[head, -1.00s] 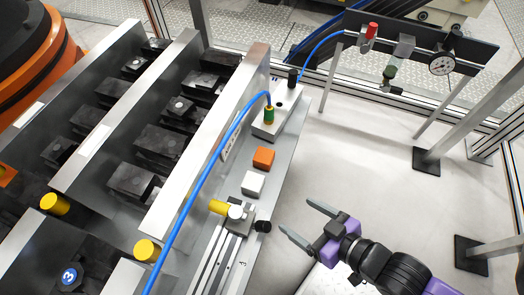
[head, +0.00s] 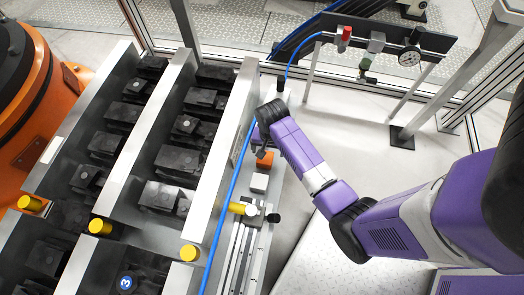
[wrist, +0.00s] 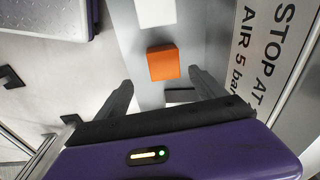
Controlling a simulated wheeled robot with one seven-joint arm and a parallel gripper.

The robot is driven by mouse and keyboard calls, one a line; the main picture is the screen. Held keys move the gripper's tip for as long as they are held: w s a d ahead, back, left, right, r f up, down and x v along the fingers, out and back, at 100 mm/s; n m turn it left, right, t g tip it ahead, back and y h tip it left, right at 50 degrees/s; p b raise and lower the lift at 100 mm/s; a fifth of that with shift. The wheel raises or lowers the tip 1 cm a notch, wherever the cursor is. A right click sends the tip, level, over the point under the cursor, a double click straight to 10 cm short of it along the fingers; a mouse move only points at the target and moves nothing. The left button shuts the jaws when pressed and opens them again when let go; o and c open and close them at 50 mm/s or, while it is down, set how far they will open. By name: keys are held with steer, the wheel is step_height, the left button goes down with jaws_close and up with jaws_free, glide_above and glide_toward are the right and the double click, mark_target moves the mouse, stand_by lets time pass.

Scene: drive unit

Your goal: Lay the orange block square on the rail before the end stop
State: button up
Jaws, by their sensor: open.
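The orange block (head: 264,160) lies on the grey metal strip to the right of the long silver walls, partly hidden by my gripper in the head view. In the wrist view the orange block (wrist: 163,63) sits whole, just beyond and between my open fingertips. My gripper (wrist: 162,88) is empty; its two fingers are spread wider than the block. The rail (head: 242,250) runs along the lower part of the same strip. A grey fitting with a yellow knob (head: 237,208) sits at its upper end; I cannot tell whether it is the end stop.
A white block (head: 259,183) lies between the orange block and the rail fitting; it also shows in the wrist view (wrist: 156,12). A blue hose (head: 225,205) runs along the strip's left side. A lettered sign (wrist: 270,45) is close to my right finger.

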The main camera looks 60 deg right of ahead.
mark_target(265, 159)
steer(key=shift+w+a+r+m+g+y, duration=0.1)
steer(key=shift+w+r+m+g+y, duration=0.25)
steer(key=shift+w+r, duration=0.4)
steer(key=shift+s+f+b, duration=0.15)
steer(key=shift+f+b, duration=0.6)
steer(key=shift+f, duration=3.1)
jaws_close()
